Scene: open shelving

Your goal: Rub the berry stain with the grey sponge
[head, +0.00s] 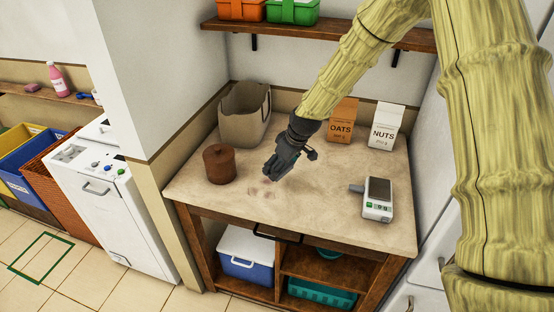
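The berry stain (262,190) is a faint reddish-brown patch on the pale worktop (320,215), near its front left. My gripper (275,172) is dark grey, points down and left, and is just behind and above the stain. Its fingers are small and dark here, so I cannot tell whether they are open or shut on something. A small grey piece (355,188) shows at the left side of the scale. I cannot tell whether it is the grey sponge or part of the scale. No other sponge is clearly seen.
An oats box (342,121) and a nuts box (386,127) stand at the back. A scale (378,200) is at right. The front middle is clear.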

